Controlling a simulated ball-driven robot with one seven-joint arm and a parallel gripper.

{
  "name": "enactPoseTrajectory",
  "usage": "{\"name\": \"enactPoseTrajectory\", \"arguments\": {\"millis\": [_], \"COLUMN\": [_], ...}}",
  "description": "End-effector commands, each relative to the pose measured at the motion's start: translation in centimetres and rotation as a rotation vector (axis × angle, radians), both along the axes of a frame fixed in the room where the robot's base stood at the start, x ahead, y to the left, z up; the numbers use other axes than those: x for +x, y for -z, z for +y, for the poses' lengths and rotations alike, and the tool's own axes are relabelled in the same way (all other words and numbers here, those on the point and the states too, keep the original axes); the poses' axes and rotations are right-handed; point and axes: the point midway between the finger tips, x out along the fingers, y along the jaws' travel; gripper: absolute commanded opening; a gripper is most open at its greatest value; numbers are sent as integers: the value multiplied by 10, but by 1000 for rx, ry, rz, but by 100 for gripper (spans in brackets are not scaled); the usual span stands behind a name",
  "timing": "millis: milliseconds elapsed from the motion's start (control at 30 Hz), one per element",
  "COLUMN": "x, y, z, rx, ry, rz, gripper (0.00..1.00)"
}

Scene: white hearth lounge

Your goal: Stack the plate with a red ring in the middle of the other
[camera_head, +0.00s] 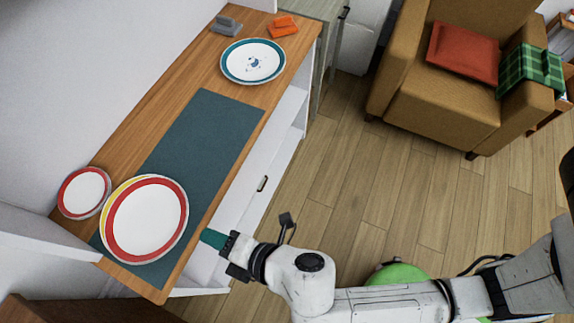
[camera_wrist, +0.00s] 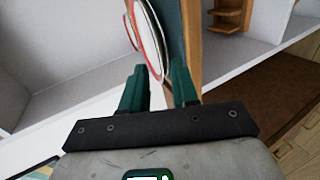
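A large white plate with a red ring (camera_head: 146,221) lies at the near end of the counter. It rests over a yellow-rimmed plate (camera_head: 108,194), whose edge shows at the upper left, so the two are slightly offset. A smaller red-ringed plate (camera_head: 83,192) lies to their left. A white plate with a teal ring (camera_head: 252,61) is at the far end. My gripper (camera_head: 212,238) is just right of the large plate, beside the counter edge. In the wrist view my gripper (camera_wrist: 158,84) is open, with the red-ringed plate's edge (camera_wrist: 151,42) beyond and between its fingers.
A teal mat (camera_head: 205,130) covers the middle of the wooden counter (camera_head: 178,84) and is mostly clear. Grey (camera_head: 227,26) and orange (camera_head: 283,26) items sit at the far end. A tan armchair (camera_head: 435,85) stands across open wood floor. White walls border the counter's left side.

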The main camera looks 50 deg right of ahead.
Motion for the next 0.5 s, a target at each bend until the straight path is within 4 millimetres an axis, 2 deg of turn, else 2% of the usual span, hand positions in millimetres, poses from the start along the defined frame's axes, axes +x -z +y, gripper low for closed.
{"name": "enactPoseTrajectory", "arguments": {"millis": [67, 133, 233, 300, 333, 400, 500], "x": [11, 18, 13, -3, -12, -35, -67], "y": [5, 14, 32, 45, 50, 58, 63], "z": [-30, -72, -141, -182, -197, -221, -241], "rx": [47, 121, 279, 401, 454, 565, 692], "ry": [126, 306, 635, 867, 960, 1156, 1376], "rz": [61, 158, 334, 462, 513, 628, 768], "gripper": [29, 29, 29, 29, 29, 29, 29]}}
